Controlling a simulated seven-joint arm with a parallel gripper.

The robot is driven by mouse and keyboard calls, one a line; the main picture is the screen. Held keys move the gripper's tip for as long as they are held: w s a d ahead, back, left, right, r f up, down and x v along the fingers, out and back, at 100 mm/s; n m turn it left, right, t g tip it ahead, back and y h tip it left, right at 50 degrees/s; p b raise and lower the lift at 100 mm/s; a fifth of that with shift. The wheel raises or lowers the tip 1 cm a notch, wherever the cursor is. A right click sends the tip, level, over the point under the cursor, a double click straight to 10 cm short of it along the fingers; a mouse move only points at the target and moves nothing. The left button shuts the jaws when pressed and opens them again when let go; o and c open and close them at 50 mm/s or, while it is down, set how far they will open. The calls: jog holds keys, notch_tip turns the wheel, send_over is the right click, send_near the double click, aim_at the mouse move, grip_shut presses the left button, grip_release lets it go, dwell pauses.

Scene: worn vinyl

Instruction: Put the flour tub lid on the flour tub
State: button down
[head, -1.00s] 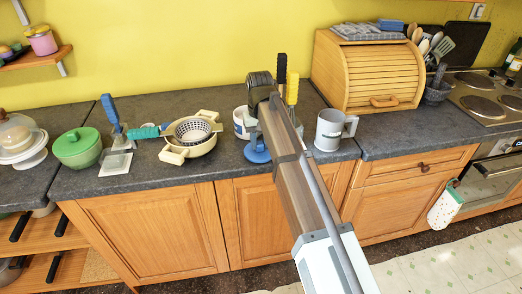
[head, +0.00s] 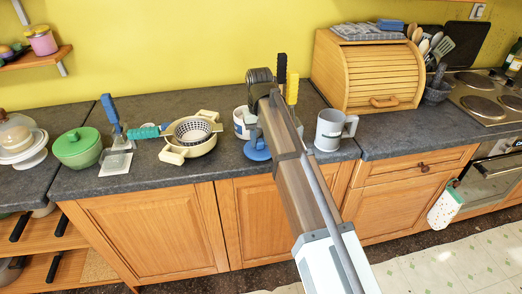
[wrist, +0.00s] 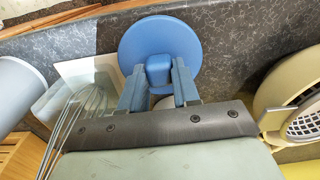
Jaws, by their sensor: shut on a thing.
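The flour tub lid (head: 257,152) is a blue disc with a block-shaped knob. It also shows in the wrist view (wrist: 178,38). My gripper (wrist: 160,72) is shut on the knob, one finger on each side. In the head view my gripper (head: 256,141) holds the lid near the counter's front edge. A white tub with a blue mark (head: 239,124), apparently the flour tub, stands behind and left of the lid. My arm partly covers it.
A grey mug-like can (head: 329,130) stands right of the lid; a cream colander (head: 190,146) stands to the left. A whisk (wrist: 82,112) and a pale square holder (wrist: 82,78) are close to my gripper. A wooden bread box (head: 365,75) stands behind right.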

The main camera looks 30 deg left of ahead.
jog(key=shift+r, duration=1.55)
jog(key=shift+r, duration=0.15)
jog(key=shift+r, duration=4.3)
jog(key=w+a+f, duration=0.3)
jog(key=w+a, duration=0.5)
jog(key=a, duration=0.2)
jog(key=shift+a, duration=0.15)
jog(key=shift+f, duration=0.2)
jog(key=shift+f, duration=0.3)
jog(key=shift+f, duration=0.55)
